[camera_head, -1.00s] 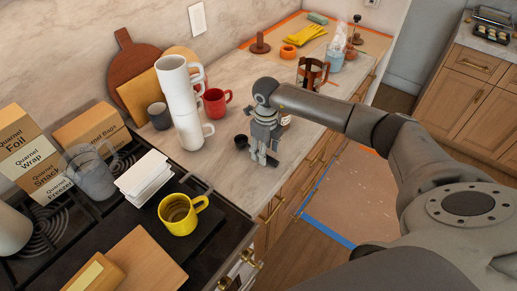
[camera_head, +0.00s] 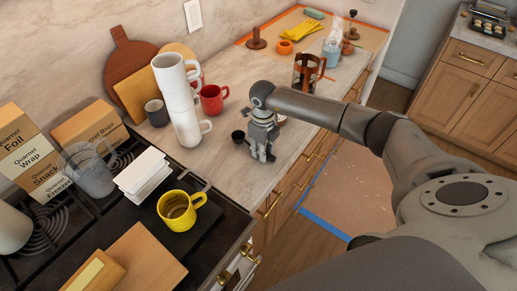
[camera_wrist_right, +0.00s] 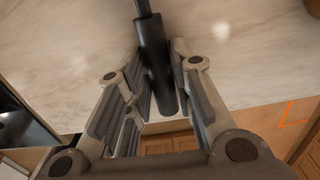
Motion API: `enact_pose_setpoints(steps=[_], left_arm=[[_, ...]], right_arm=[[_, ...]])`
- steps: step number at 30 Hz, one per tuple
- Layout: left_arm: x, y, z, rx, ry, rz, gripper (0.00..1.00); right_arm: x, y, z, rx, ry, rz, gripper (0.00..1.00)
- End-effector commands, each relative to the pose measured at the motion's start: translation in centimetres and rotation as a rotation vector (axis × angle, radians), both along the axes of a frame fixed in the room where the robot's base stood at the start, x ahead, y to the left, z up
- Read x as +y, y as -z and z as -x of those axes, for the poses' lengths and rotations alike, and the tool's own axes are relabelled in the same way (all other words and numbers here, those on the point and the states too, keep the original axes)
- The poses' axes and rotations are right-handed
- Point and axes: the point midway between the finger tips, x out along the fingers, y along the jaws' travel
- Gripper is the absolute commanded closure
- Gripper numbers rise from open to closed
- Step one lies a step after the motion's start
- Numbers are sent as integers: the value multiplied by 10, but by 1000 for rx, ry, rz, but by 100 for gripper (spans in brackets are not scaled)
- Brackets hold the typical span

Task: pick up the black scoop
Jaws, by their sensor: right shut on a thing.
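The black scoop shows in the head view as a small dark bowl (camera_head: 238,136) on the marble counter, just left of my right gripper (camera_head: 262,153). My right gripper points down at the counter near its front edge and is shut on the scoop's handle. In the right wrist view the thick black handle (camera_wrist_right: 154,55) runs between the two fingers of the gripper (camera_wrist_right: 160,72). The scoop's bowl is out of that view. In the head view the fingers hide most of the handle. I cannot tell whether the scoop is clear of the counter. My left gripper is not in view.
Stacked white mugs (camera_head: 184,118) stand left of the scoop, with a red mug (camera_head: 212,98) behind. A glass press with a brown frame (camera_head: 305,75) stands beyond my right arm. A yellow mug (camera_head: 177,211) and white stack (camera_head: 143,174) are on the stove side, front left.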

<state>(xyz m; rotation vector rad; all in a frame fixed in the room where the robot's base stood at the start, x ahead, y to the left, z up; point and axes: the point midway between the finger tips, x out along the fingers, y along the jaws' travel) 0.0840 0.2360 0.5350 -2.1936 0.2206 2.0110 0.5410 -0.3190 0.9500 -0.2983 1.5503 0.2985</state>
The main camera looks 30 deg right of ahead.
Motion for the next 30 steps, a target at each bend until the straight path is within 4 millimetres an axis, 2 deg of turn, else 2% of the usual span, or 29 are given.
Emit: enact_pose_setpoints(steps=[8,12,14,21,30], left_arm=[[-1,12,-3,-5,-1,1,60],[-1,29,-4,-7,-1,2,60],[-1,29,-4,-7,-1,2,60],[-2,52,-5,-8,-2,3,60],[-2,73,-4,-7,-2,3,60]], right_arm=[[-1,-10,-1,-4,1,1,97],[0,-29,-1,-7,-1,1,97],[7,-41,7,-5,-5,-1,97],[34,-91,41,-8,-6,1,97],[74,-116,88,-4,-4,-1,97]])
